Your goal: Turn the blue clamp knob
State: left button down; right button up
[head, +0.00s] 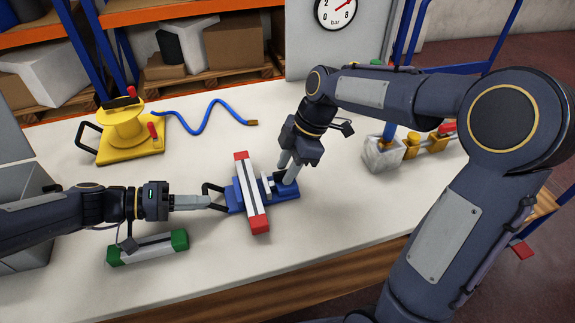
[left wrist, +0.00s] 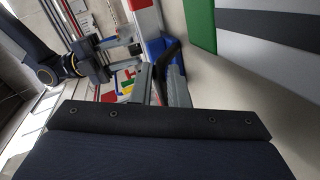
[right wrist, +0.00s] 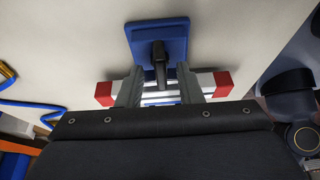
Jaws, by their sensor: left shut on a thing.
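The blue clamp (head: 290,195) lies on the table at mid-front. A grey bar with red ends (head: 257,220) lies across it. The black loop handle (head: 210,188) sticks out on the clamp's left and also shows in the left wrist view (left wrist: 170,56). My left gripper (head: 222,206) is shut on this handle. My right gripper (head: 284,176) points down over the clamp's right part. In the right wrist view its fingers are apart, either side of a black knob (right wrist: 159,62) on the blue base (right wrist: 143,34). I cannot tell whether they touch it. The knob is mostly hidden in the head view.
A green-ended bar (head: 150,248) lies at front left, close below my left arm. A yellow device (head: 125,135) and a blue hose (head: 207,120) are farther back. The front right table is clear.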

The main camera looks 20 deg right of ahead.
jog(key=shift+c, duration=0.4)
grip_shut()
jog(key=shift+m, duration=0.3)
